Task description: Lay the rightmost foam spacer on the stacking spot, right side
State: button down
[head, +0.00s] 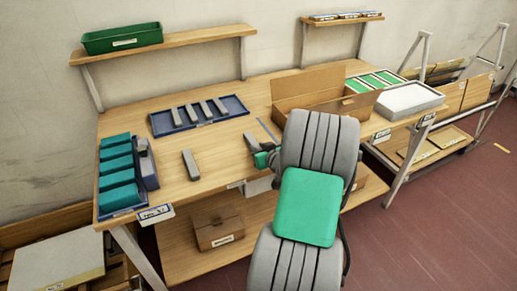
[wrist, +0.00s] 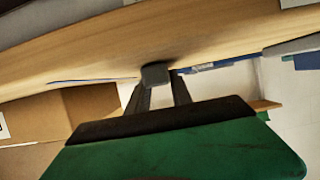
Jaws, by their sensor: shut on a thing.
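My gripper (wrist: 157,82) is shut on a small grey block, which I take to be a foam spacer (wrist: 155,73); only its end shows between the fingertips in the wrist view. In the head view my gripper (head: 261,157) is over the table's front part, and the grey piece (head: 251,142) shows at its left, partly hidden by my arm. Several grey bars lie side by side in a blue tray (head: 160,127) at the back. One grey bar (head: 190,164) lies alone on the bare table. I cannot make out the stacking spot for certain.
An open cardboard box (head: 325,78) stands right of the tray, behind my arm. A blue tray (head: 152,184) with teal blocks (head: 117,178) is at the left edge. A white-topped tray (head: 408,99) is at the right. The table (head: 220,150) is bare between the lone bar and my gripper.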

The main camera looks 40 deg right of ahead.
jog(key=c, duration=1.1)
grip_release()
jog(key=shift+c, duration=0.2)
jog(key=shift+r+p, duration=0.25)
jog(key=shift+p, duration=0.15)
jog(key=b+v, duration=0.2)
jog(key=v, duration=1)
jog(key=w+a+f+n+g+y, duration=0.1)
jog(key=a+n+g+y, duration=0.15)
jog(key=a, duration=0.85)
jog(key=w+a+f+n+g+y, duration=0.1)
jog(key=w+a+g+y, duration=0.15)
jog(key=a, duration=0.85)
jog(key=s+a+r+g+h, duration=0.1)
jog(key=s+a+g, duration=0.4)
jog(key=s+a, duration=0.6)
jog(key=shift+r, duration=0.4)
